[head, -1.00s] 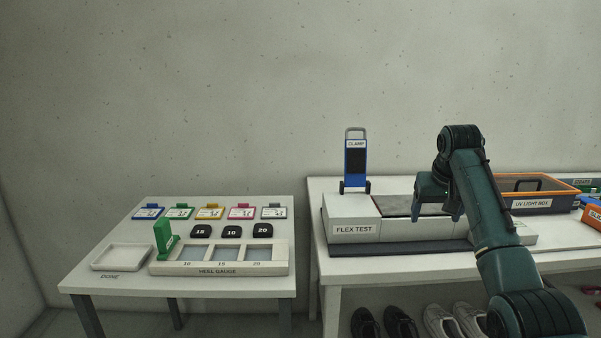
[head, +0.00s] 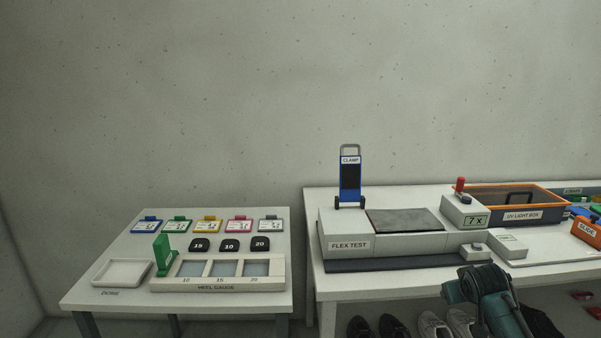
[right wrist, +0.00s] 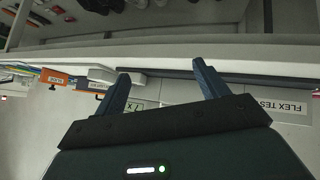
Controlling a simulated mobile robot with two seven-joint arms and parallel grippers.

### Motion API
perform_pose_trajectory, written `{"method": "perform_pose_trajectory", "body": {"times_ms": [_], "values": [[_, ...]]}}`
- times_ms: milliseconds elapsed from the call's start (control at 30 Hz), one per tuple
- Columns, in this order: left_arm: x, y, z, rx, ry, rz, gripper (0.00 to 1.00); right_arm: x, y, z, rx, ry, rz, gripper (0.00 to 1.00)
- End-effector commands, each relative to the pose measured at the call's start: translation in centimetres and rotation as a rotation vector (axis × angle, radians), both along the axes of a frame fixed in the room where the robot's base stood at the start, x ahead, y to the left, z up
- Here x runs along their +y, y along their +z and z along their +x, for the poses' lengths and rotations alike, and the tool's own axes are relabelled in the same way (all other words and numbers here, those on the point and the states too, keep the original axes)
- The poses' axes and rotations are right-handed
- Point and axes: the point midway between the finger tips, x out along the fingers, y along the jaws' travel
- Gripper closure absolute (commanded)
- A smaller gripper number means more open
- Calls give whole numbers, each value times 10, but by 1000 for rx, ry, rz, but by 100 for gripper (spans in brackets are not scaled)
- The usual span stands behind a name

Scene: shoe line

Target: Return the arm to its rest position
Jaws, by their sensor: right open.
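My right arm (head: 490,300) shows in the head view, low in front of the right table's front edge. Its fingertips cannot be made out there. In the right wrist view my right gripper (right wrist: 162,82) has its two dark blue fingers spread apart with nothing between them. The flex test machine (head: 385,230) stands on the right table, clear of the arm. Its label also shows upside down in the right wrist view (right wrist: 283,105). My left gripper is not in view.

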Motion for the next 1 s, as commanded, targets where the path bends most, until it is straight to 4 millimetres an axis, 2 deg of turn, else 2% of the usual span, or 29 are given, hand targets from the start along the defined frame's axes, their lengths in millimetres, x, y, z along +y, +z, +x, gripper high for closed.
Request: {"method": "perform_pose_trajectory", "body": {"times_ms": [100,200,400,467,500,667,767,867,967,1000], "values": [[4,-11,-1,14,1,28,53,7,31,29,-211,75,-29,27],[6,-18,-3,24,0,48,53,15,59,47,-377,133,-52,27],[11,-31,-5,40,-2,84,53,30,111,64,-660,233,-93,27],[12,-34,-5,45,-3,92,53,36,121,64,-728,260,-103,27],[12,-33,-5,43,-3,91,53,46,96,54,-690,273,-90,27],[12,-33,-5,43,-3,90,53,79,38,18,-619,321,-48,27],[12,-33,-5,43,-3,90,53,102,-1,-13,-567,350,-13,27],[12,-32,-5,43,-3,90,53,129,-43,-56,-507,383,36,27],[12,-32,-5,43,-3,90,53,160,-84,-111,-437,410,99,27],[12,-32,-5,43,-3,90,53,172,-97,-136,-409,420,127,27]]}}
